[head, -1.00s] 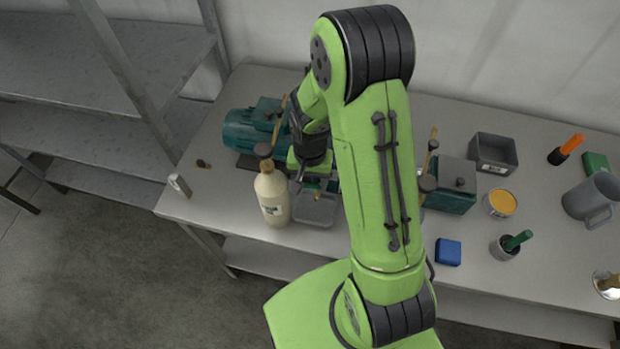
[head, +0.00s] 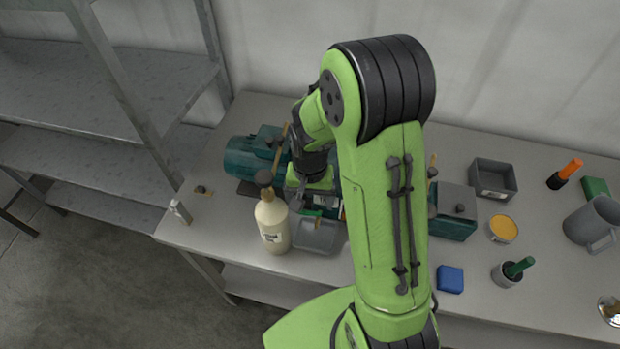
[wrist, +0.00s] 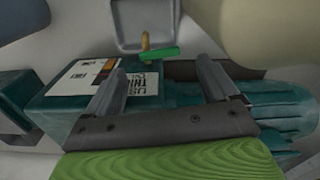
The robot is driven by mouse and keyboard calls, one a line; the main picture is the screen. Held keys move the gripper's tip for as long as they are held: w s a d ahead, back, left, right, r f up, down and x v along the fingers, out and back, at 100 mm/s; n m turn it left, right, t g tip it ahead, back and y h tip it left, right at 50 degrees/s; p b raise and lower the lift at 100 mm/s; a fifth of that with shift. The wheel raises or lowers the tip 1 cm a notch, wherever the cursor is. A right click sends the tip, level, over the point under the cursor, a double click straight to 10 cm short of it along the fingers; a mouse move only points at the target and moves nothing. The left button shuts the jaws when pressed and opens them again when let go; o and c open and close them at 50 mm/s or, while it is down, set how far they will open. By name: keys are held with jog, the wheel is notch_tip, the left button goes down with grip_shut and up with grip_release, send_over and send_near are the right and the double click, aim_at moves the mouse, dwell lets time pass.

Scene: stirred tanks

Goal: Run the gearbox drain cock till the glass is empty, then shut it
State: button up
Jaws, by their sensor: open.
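The teal gearbox (wrist: 75,100) carries a printed label in the wrist view. Its drain cock is a small brass fitting (wrist: 146,40) with a green lever (wrist: 162,53), lying crosswise in that view. The lever also shows in the head view (head: 312,213). My gripper (wrist: 162,68) is open and empty. Its two fingers point toward the cock, with the lever beyond and between the tips, apart from them as far as I can tell. A grey tray (head: 318,240) lies below the cock. I cannot make out the glass or its level, nor any flow.
A cream bottle (head: 271,222) stands close left of the tray. The teal motor (head: 243,157) lies behind it. A second teal unit (head: 452,222), a blue block (head: 450,279), an amber-filled tin (head: 502,229) and a grey jug (head: 592,223) stand to the right.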

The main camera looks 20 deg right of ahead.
aim_at(310, 212)
notch_tip(310, 212, up, 12)
jog(key=p, duration=0.1)
jog(key=shift+f, duration=0.15)
